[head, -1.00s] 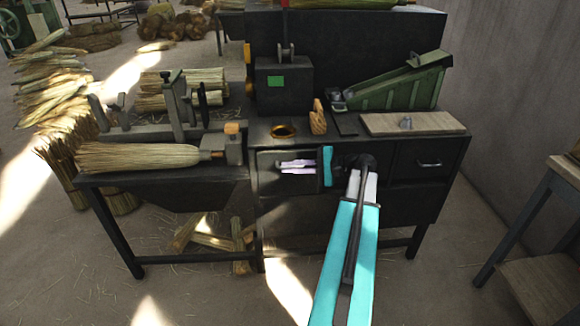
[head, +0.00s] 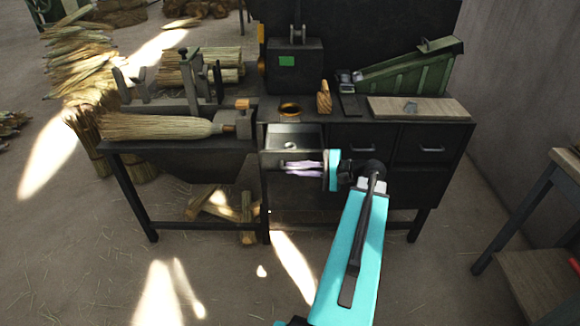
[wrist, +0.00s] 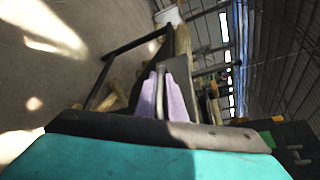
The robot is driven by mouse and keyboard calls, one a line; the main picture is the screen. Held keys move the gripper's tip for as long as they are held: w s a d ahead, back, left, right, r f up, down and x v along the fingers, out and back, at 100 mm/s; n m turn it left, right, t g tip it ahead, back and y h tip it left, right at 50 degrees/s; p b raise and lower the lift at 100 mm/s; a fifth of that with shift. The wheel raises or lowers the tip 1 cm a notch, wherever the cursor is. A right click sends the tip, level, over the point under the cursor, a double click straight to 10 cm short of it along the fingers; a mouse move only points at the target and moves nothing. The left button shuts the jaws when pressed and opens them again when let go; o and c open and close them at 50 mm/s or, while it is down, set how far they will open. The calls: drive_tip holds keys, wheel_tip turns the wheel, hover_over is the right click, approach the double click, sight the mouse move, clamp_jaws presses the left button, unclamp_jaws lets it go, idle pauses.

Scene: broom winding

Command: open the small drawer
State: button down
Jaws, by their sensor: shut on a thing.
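The small drawer (head: 300,153) is the left one of the row under the bench top. It stands partly pulled out, and its open top shows a small pale round thing (head: 291,144) inside. My gripper (head: 287,168) reaches in from the right across the drawer front, with its pale purple fingers shut on the handle. The fingers hide most of the handle in the head view. In the wrist view my fingers (wrist: 160,85) lie close together against the dark drawer front (wrist: 179,75).
The middle drawer (head: 362,138) and right drawer (head: 421,150) are shut. A broom (head: 160,126) lies on the bench's left wing. A wooden board (head: 435,108) lies at the right. A side table (head: 555,180) stands at the far right; the floor in front is clear.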

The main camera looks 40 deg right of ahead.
drive_tip(key=shift+s, duration=0.3)
drive_tip(key=c, duration=2.1)
unclamp_jaws()
drive_tip(key=shift+a, duration=0.1)
drive_tip(key=shift+s, duration=0.1)
drive_tip(key=shift+v, duration=6.8)
